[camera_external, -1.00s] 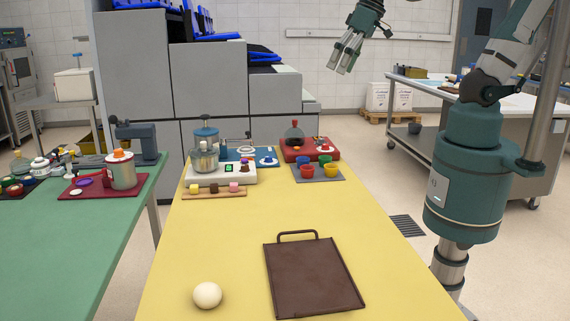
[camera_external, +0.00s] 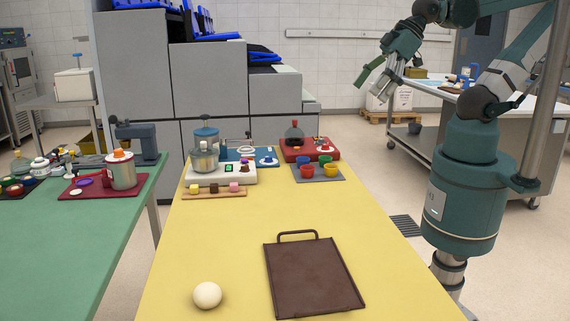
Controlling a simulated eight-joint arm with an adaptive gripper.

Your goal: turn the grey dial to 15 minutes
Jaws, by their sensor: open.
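My gripper (camera_external: 370,86) is open and empty, with its two fingers apart and pointing down to the left. It hangs in the air at the upper right, beyond the right side of the yellow table (camera_external: 290,212) in the picture. I cannot pick out the grey dial for certain. Small devices stand at the table's far end: a white unit (camera_external: 243,177) with a small green display and a grey pot (camera_external: 205,160), a blue board (camera_external: 233,154), and a red board (camera_external: 325,153) with a dark rounded item (camera_external: 294,134). Their small knobs are too small to read.
A grey mat (camera_external: 317,178) with several coloured cups lies near the devices. A wooden strip (camera_external: 212,194) with small blocks lies before the white unit. A brown tray (camera_external: 310,275) and a pale ball (camera_external: 207,295) are at the near end. The middle table is clear.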

